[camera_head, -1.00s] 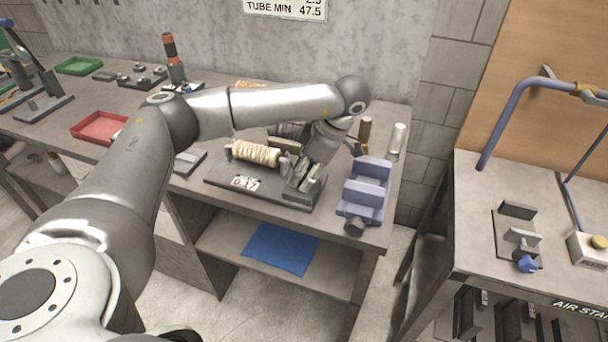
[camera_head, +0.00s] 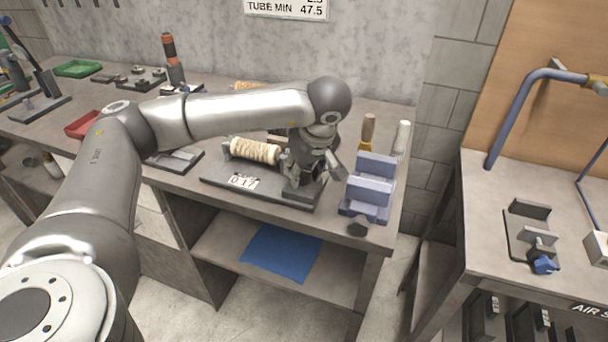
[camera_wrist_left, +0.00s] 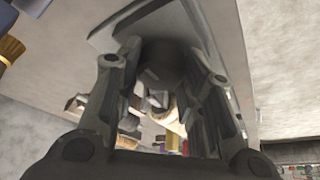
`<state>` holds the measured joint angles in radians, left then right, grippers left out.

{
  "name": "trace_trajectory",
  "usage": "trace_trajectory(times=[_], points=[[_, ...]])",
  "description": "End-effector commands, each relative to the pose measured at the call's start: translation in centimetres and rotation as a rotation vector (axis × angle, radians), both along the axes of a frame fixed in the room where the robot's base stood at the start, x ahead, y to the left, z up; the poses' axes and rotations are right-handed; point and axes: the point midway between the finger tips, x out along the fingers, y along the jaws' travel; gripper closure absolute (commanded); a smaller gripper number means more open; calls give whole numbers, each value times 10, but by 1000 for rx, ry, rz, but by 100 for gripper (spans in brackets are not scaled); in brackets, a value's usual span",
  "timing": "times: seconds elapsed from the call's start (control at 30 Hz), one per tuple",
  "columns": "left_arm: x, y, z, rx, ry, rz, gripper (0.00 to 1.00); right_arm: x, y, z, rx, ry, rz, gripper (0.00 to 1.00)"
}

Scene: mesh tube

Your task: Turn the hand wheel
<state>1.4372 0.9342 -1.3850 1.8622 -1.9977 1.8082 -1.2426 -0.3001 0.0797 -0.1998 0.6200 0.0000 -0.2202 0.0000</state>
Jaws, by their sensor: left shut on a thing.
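My left gripper (camera_head: 298,180) is over the right end of the dark bench fixture (camera_head: 222,184), which holds a cream ribbed tube (camera_head: 255,151) and shows a "0.17" readout. In the left wrist view the two fingers (camera_wrist_left: 165,85) stand on either side of a dark rounded part (camera_wrist_left: 170,62), which I take to be the hand wheel, and are shut on it. The gripper and wrist hide the wheel in the head view. My right gripper is not in view.
A blue-grey vise-like block (camera_head: 371,188) stands close to the right of my gripper. Behind it are a brown-handled tool (camera_head: 367,130) and a white cylinder (camera_head: 401,138). A red tray (camera_head: 84,124) lies to the left. A second bench (camera_head: 480,215) stands right, across a gap.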

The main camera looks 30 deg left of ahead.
Motion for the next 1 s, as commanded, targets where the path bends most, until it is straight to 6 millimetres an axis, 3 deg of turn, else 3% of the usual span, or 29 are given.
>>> trace_trajectory(times=[0.4, 0.93, 0.97, 1.0], points=[[0, 1, 1, 0, -3, -176, 88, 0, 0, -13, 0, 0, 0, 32], [0, 1, 1, 0, -3, -197, 88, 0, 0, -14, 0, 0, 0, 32], [0, 1, 1, 0, -2, -197, 62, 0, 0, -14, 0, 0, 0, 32], [0, 1, 1, 0, -2, -197, 56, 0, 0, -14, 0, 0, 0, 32]])
